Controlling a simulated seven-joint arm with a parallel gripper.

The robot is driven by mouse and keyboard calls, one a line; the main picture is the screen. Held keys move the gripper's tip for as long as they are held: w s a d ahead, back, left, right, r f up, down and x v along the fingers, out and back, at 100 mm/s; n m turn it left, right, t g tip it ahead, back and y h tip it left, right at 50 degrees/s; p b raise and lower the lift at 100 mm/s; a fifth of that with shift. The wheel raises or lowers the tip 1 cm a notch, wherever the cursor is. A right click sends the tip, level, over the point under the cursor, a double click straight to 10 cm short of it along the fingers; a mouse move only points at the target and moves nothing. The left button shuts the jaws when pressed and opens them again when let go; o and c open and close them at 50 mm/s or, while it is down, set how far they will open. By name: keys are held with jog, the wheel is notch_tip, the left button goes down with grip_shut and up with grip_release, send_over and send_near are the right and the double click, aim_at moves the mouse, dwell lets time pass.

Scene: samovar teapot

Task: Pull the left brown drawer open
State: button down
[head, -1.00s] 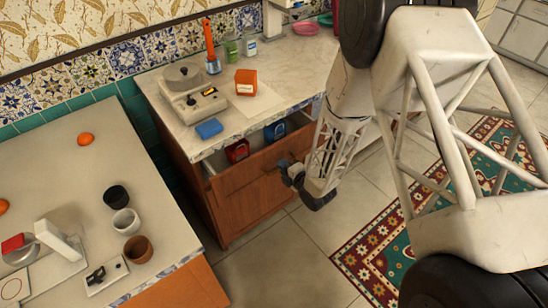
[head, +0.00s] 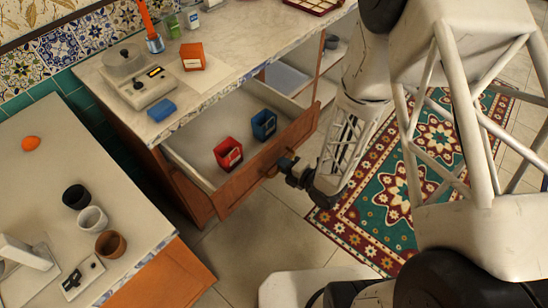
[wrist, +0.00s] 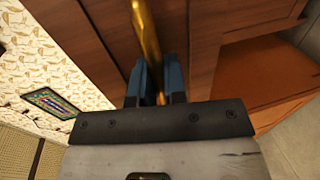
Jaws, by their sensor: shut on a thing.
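The brown drawer (head: 231,203) stands pulled well out of the counter in the head view. Its pale inside shows, with a red box (head: 228,152) and a blue box (head: 263,124) in it. My gripper (head: 283,163) is at the drawer's front face. In the wrist view my gripper (wrist: 157,85) has its two blue fingers on either side of a brass-coloured handle bar (wrist: 147,35), shut on it. The handle is mostly hidden by the gripper in the head view.
A marble counter (head: 215,70) above the drawer bears a scale-like device (head: 145,85), a blue block (head: 162,110) and an orange box (head: 193,57). A second table (head: 40,190) with several cups is at the left. Tiled floor (head: 235,250) lies clear before the drawer.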

jog(key=f+v, duration=0.1)
jog(key=v, duration=0.6)
jog(key=shift+d+f, duration=0.2)
jog(key=shift+f, duration=0.05)
jog(key=shift+s, duration=0.1)
jog(key=c, duration=1.2)
grip_release()
jog(key=shift+s+d, duration=0.15)
jog(key=v, duration=0.7)
jog(key=shift+s+d, duration=0.1)
jog(key=shift+s, duration=0.05)
jog(key=shift+r, duration=0.1)
